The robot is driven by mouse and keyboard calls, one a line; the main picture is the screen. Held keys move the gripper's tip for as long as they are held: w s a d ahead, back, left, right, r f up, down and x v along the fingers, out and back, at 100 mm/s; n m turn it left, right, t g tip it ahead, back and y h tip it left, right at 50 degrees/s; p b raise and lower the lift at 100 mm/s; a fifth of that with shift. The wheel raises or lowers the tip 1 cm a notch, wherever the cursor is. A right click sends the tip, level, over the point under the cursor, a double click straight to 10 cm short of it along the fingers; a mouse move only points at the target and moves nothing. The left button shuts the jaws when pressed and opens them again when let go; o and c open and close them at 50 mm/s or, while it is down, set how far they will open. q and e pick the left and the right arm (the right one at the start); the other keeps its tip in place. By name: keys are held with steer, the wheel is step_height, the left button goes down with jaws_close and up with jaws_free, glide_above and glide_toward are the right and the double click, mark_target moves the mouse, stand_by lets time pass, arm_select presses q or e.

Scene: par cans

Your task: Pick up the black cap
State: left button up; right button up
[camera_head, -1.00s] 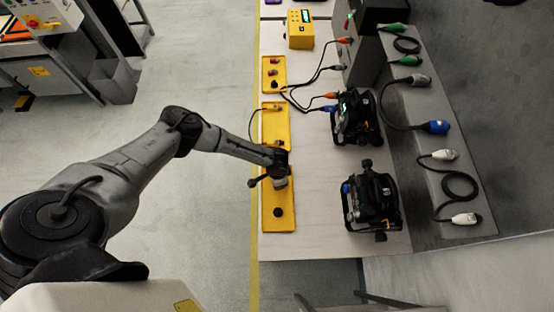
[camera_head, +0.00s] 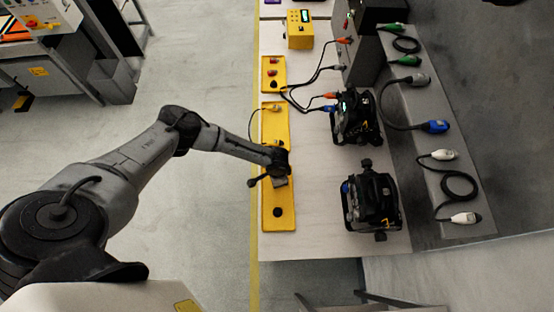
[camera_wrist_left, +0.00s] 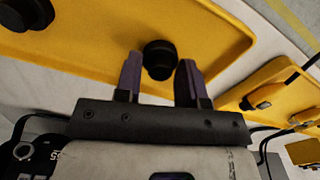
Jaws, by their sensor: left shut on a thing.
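The black cap (camera_wrist_left: 160,56) is round and sits between the two fingertips of my left gripper (camera_wrist_left: 160,75) in the left wrist view. The gripper is shut on it, over the long yellow tray (camera_wrist_left: 215,45). Whether the cap still touches the tray is hard to tell. In the head view my left gripper (camera_head: 280,182) is over the middle of the same tray (camera_head: 279,228) and hides the held cap. A second black cap (camera_head: 277,212) rests near the tray's front end. My right gripper is not in view.
Two black-framed devices (camera_head: 372,205) (camera_head: 355,117) stand on the table to the right of the tray. A smaller yellow tray (camera_head: 265,84) and a yellow box (camera_head: 300,42) lie farther back, with black cables near them.

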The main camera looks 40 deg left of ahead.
arm_select(q)
steer(key=r, duration=0.4)
steer(key=shift+d, duration=0.4)
steer(key=d+r, duration=0.6)
steer(key=d, duration=0.4)
steer(key=shift+w+d+r+b, duration=0.25)
steer(key=shift+w+d+b, duration=0.05)
steer(key=shift+w+d, duration=0.15)
